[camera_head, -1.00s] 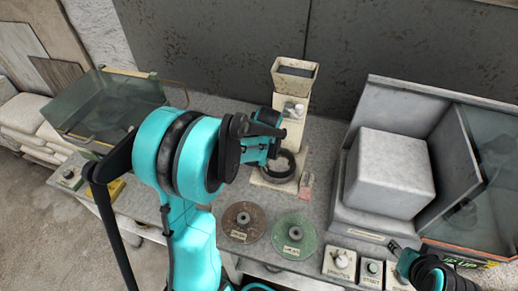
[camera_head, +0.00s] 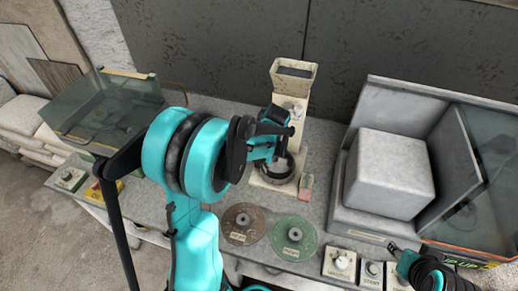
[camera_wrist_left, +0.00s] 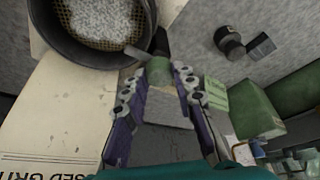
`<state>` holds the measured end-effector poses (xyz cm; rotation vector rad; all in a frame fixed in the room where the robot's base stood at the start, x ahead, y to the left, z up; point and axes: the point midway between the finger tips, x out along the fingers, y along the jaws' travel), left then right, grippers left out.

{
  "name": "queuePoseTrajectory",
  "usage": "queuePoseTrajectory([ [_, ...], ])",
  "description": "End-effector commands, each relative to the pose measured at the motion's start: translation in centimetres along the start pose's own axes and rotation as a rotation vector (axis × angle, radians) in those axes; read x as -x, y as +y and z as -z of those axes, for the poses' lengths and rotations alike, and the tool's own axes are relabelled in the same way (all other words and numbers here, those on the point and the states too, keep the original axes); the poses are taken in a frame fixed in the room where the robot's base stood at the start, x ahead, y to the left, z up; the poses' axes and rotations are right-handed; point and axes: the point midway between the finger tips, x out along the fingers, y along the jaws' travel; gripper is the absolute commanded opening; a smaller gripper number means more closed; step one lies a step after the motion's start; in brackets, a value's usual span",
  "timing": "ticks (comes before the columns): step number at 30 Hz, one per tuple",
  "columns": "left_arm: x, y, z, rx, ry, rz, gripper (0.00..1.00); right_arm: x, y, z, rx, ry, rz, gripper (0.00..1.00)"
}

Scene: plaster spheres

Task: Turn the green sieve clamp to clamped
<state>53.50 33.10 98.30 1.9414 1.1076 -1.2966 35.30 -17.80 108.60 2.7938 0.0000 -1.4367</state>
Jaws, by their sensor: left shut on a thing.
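The sieve is a dark round ring with mesh and pale grit inside, seen in the left wrist view (camera_wrist_left: 95,35) at upper left and in the head view (camera_head: 274,172) on its cream base. The green sieve clamp (camera_wrist_left: 158,68) is a small green grip at the ring's edge in the left wrist view. My left gripper (camera_wrist_left: 160,82) is shut on it, its two fingers on either side. In the head view my left gripper (camera_head: 277,140) is over the sieve and hides the clamp. My right gripper (camera_head: 398,250) shows partly at lower right, away from the sieve.
A cream hopper (camera_head: 294,75) stands behind the sieve. A brown disc (camera_head: 243,228) and a green disc (camera_head: 302,245) lie in front. A grey cabinet with a pale block (camera_head: 388,175) is at right. A glass-sided box (camera_head: 110,110) is at left.

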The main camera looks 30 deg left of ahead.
Motion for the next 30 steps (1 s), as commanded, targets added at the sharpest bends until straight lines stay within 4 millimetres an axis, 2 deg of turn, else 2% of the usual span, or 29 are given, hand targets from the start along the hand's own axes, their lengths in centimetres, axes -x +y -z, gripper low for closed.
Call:
queuePoseTrajectory([
  [1,0.0,0.0,0.0,0.001,-0.001,0.000,0.00,0.0,0.0,0.0,0.000,0.000,0.000,0.40],
  [2,0.0,0.0,0.0,0.001,-0.001,0.000,0.32,0.0,0.0,0.0,0.000,0.000,0.000,0.40],
  [3,0.0,0.0,0.0,0.001,-0.001,0.000,0.42,0.0,0.0,0.0,0.000,0.000,0.000,0.40],
  [4,0.0,0.0,0.0,0.000,-0.001,0.000,0.47,0.0,0.0,0.0,0.000,0.000,0.000,0.40],
  [13,0.1,0.0,0.0,0.000,-0.001,0.000,0.47,0.0,0.0,0.0,0.000,0.000,0.000,0.40],
  [17,1.1,0.0,0.0,-0.002,-0.001,-0.001,0.47,0.0,0.0,0.0,0.000,0.000,0.000,0.40],
  [30,9.9,0.0,-0.1,-0.001,-0.001,-0.001,0.47,0.0,0.0,0.0,0.000,0.000,0.000,0.40],
])
